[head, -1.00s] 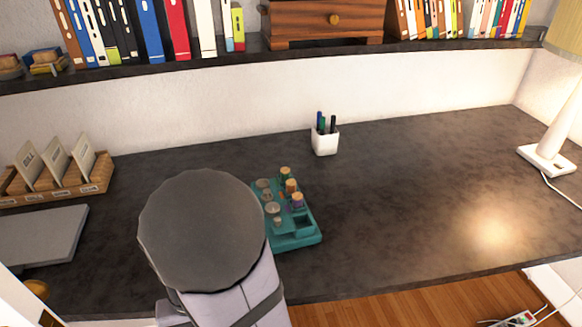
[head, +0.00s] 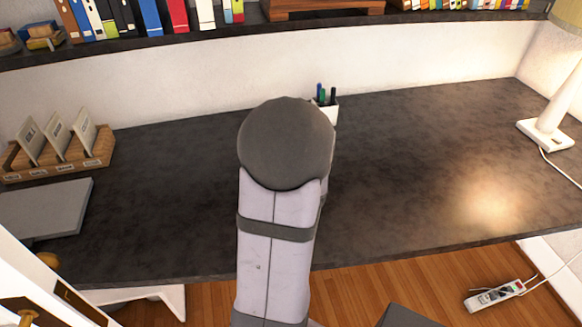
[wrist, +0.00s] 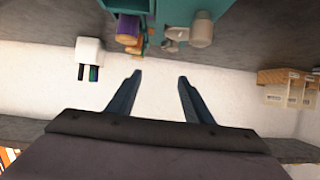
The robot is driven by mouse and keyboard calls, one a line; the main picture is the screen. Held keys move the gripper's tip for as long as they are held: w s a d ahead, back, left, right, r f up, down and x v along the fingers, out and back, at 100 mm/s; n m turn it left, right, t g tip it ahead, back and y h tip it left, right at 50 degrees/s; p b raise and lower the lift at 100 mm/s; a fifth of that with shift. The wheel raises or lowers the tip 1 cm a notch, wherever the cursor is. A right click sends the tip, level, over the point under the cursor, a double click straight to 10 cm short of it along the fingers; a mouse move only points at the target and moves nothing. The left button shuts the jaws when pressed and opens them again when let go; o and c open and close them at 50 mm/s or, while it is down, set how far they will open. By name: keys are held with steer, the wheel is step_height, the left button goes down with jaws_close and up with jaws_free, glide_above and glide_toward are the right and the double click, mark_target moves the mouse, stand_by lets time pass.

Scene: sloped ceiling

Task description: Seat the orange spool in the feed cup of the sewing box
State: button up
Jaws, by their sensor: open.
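The teal sewing box (wrist: 174,10) is at the top of the upside-down wrist view, partly cut off by the frame edge. A purple spool (wrist: 128,28) stands on it. The orange spool (wrist: 135,48) shows partly behind the purple one, near a bit of green. A pale grey spool or peg (wrist: 201,30) stands on the other side. I cannot make out the feed cup. My gripper (wrist: 160,78) is open and empty, its two fingers apart from the box and spools. In the head view my arm hides the box, the spools and the gripper.
A white pen cup (head: 328,108) stands behind my arm, and it also shows in the wrist view (wrist: 89,50). A wooden card holder (head: 60,155) and grey laptop-like slab (head: 45,208) are at left. A white lamp (head: 546,130) is at right. The right desk is clear.

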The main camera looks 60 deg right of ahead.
steer(key=shift+m+g+h, duration=0.5)
steer(key=shift+m+h, duration=0.2)
steer(key=shift+h, duration=0.2)
steer(key=s+d+f+b, duration=0.1)
steer(key=d+f, duration=0.1)
steer(key=s+d+f+b, duration=0.2)
steer(key=shift+s, duration=0.15)
steer(key=shift+w+p+x, duration=0.25)
steer(key=shift+p+x, duration=0.35)
steer(key=shift+x, duration=3.05)
steer(key=shift+a+r, duration=0.15)
steer(key=shift+c, duration=0.6)
steer(key=c, duration=1)
